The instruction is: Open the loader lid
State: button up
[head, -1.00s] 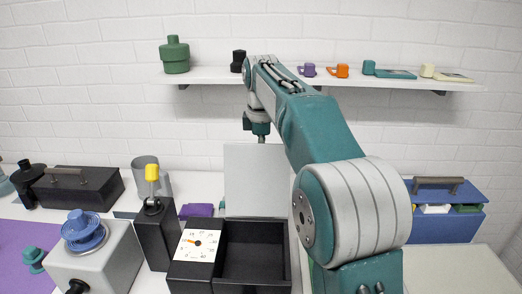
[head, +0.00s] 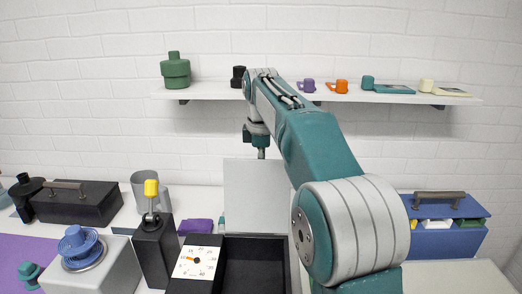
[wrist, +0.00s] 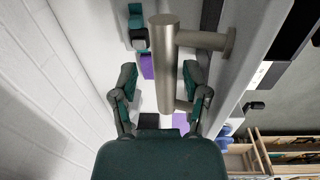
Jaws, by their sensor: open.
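The loader lid (head: 254,195) is a plain light grey panel. It stands upright at the back edge of an open black box (head: 255,265), whose inside shows from above. My gripper (head: 261,150) points down at the lid's top edge; its fingers are hidden behind the lid in the head view. In the wrist view my gripper (wrist: 160,72) is open, with one finger on each side of a metal bar handle (wrist: 166,45). Two posts join the handle to the grey panel at right. I see gaps beside the bar, so the fingers look apart from it.
A white dial (head: 196,262) sits left of the black box's opening. A black post with a yellow knob (head: 151,188) and a grey box with a blue knob (head: 78,243) stand further left. The white brick wall is close behind, with a shelf (head: 300,92) above. A blue toolbox (head: 440,238) is at right.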

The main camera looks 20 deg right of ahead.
notch_tip(320, 180, up, 8)
jog(key=shift+w+r, duration=0.1)
jog(key=shift+w, duration=0.05)
jog(key=shift+r, duration=0.4)
jog(key=shift+s+r, duration=0.2)
jog(key=shift+s, duration=0.25)
jog(key=s+a+f+m+t, duration=0.1)
jog(key=s+f+m+t, duration=0.2)
jog(key=s+m, duration=0.85)
jog(key=s+a+f+m+t, duration=0.1)
jog(key=s+f+m, duration=0.2)
jog(key=s+f, duration=1.3)
jog(key=s, duration=0.2)
jog(key=shift+s+t, duration=0.4)
